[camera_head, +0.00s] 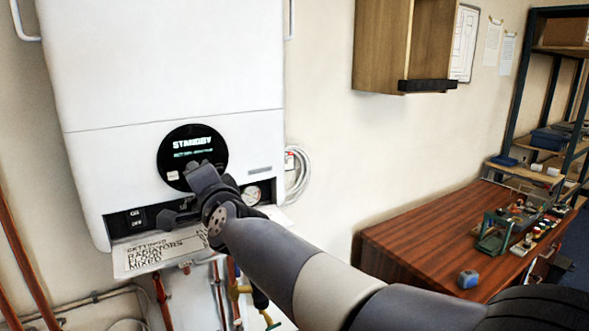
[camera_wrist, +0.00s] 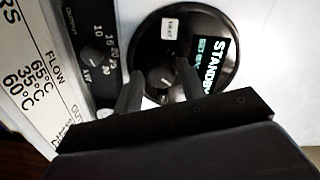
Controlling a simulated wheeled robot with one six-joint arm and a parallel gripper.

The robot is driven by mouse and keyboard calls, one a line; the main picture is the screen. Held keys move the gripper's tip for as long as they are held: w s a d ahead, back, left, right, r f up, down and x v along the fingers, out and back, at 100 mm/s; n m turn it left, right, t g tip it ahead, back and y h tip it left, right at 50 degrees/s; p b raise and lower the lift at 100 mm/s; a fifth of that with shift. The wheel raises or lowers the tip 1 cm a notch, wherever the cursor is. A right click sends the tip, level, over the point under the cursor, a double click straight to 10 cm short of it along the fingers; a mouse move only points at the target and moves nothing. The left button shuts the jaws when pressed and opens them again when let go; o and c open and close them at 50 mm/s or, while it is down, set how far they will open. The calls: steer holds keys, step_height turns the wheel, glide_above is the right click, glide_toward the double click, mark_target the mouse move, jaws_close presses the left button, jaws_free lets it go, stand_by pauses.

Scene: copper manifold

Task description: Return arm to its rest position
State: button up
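My arm reaches across the head view to the white boiler (camera_head: 165,60). My gripper (camera_head: 203,175) is in front of the lower part of the boiler's round black display (camera_head: 178,150), which reads STANDBY. In the wrist view the two fingers of my gripper (camera_wrist: 160,70) are apart, with nothing seen held between them. A round dark knob on the display (camera_wrist: 160,77) shows between the fingertips. I cannot tell whether the fingers touch the panel. My gripper and wrist hide part of the boiler's lower control strip in the head view.
A settings placard (camera_head: 160,250) and copper pipes (camera_head: 163,300) are below the boiler. A pressure gauge (camera_head: 252,195) is right of my wrist. A wooden cabinet (camera_head: 385,45) hangs on the wall. A wooden bench (camera_head: 425,230) with tools stands at right, beside shelving (camera_head: 520,90).

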steer(key=shift+w+a, duration=0.2)
steer(key=shift+w, duration=0.1)
steer(key=shift+s+d, duration=0.1)
steer(key=s+d+n+p, duration=0.4)
steer(key=s+n+p, duration=0.2)
steer(key=n, duration=0.4)
steer(key=shift+s+n, duration=0.35)
steer(key=shift+n, duration=0.05)
stand_by(2.0)
steer(key=shift+d, duration=0.15)
